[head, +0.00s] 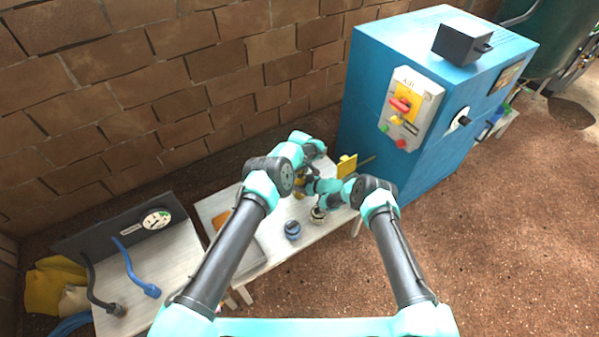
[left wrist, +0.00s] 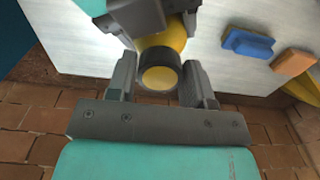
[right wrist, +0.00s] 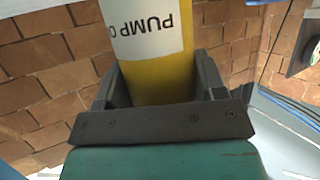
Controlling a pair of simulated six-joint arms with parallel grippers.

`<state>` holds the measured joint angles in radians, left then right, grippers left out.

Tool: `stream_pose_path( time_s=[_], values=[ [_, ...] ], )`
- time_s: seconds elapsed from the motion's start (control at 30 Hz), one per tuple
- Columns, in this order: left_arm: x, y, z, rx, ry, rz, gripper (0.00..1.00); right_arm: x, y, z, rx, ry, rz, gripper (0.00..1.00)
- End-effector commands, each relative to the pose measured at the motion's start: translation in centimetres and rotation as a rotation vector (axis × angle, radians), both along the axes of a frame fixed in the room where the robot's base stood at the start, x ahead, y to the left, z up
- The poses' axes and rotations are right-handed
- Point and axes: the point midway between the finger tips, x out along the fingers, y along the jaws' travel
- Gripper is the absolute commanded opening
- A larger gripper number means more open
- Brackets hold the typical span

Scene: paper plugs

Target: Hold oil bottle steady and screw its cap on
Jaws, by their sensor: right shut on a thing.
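The yellow oil bottle (right wrist: 160,72) with a white label lettered "PUMP O" is between the fingers of my right gripper (right wrist: 160,92), which is shut on it. In the left wrist view the bottle (left wrist: 172,38) points its end at the camera. A dark round cap (left wrist: 146,86) with a yellow face is at that end. My left gripper (left wrist: 160,84) is open, one finger on each side of the cap. Whether the cap sits fully on the neck cannot be told. In the head view my arms hide most of the bottle (head: 300,187).
A white table (head: 272,258) stands below, with a blue round part (head: 292,229) and a small round metallic part (head: 318,215) on it. A blue cabinet (head: 440,90) stands behind right, a brick wall (head: 150,80) behind.

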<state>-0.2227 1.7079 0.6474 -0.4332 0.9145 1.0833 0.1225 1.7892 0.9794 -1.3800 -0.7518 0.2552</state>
Motion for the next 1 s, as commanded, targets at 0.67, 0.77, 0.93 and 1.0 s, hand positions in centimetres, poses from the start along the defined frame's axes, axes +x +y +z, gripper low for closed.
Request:
stream_pose_path(
  time_s=[0.67,0.77,0.93,1.0],
  values=[
    [0.1,0.0,1.9,0.000,-0.001,-0.001,0.68,0.0,0.0,0.0,0.000,0.000,0.000,0.00],
    [0.0,0.0,3.1,0.000,0.000,0.000,0.68,0.0,0.0,0.0,0.000,0.000,0.000,0.00],
    [0.0,0.0,4.4,0.001,0.001,0.000,0.68,0.0,0.0,0.0,0.000,0.000,0.000,0.00],
    [0.0,0.0,4.5,0.000,0.000,0.000,0.68,0.0,0.0,0.0,0.000,0.000,0.000,0.00]
  ],
)
